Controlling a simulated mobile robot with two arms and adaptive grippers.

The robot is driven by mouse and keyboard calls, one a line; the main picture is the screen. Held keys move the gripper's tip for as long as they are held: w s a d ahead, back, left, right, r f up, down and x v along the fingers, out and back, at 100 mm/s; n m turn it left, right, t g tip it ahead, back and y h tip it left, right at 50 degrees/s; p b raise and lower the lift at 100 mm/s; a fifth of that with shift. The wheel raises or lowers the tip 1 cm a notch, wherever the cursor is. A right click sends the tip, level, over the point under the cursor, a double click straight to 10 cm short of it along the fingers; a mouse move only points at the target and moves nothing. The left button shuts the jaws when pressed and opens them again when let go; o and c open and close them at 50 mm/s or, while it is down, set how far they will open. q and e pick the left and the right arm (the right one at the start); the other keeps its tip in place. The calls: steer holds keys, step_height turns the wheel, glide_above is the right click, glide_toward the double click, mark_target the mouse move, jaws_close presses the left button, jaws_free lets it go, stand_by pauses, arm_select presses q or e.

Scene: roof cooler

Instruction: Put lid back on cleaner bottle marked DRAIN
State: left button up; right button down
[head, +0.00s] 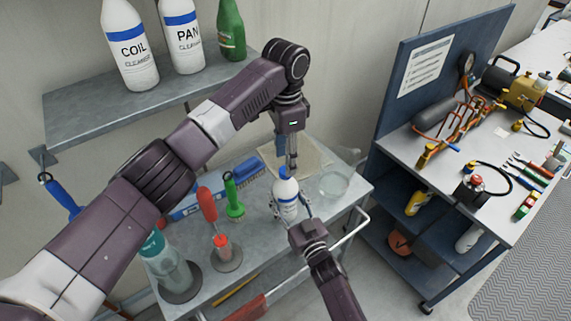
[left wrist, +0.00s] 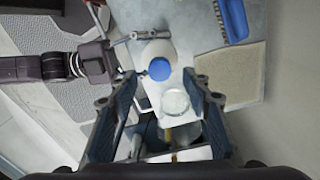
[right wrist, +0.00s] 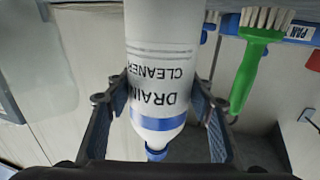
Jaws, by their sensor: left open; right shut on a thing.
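The white cleaner bottle marked DRAIN (head: 287,205) stands upright near the front of the grey cart; its label reads upside down in the right wrist view (right wrist: 160,95). A blue lid (left wrist: 160,69) sits on top of its neck; it also shows in the right wrist view (right wrist: 157,153). I cannot tell how tightly it is seated. My left gripper (head: 291,167) points down right over the lid, its fingers open on either side of it in the left wrist view. My right gripper (head: 292,219) is shut around the bottle's body from the front.
A clear round dish (head: 334,186) and a beige mat (head: 312,160) lie beside the bottle. A green brush (head: 234,197), a blue brush (head: 247,174) and a red-handled tool (head: 207,205) are to the left. COIL (head: 133,55) and PAN (head: 184,45) bottles stand on the shelf.

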arm_select(q)
step_height(320, 180, up, 9)
steer(key=shift+f, duration=0.2)
arm_select(e)
steer(key=c, duration=0.9)
jaws_free()
steer(key=shift+o, duration=0.2)
steer(key=shift+s, duration=0.1)
steer(key=shift+s+d+f, duration=0.1)
steer(key=shift+s+d, duration=0.1)
steer(key=shift+s, duration=0.1)
steer(key=v, duration=1.1)
arm_select(q)
steer(key=shift+f, duration=0.1)
arm_select(e)
steer(key=shift+s, duration=0.15)
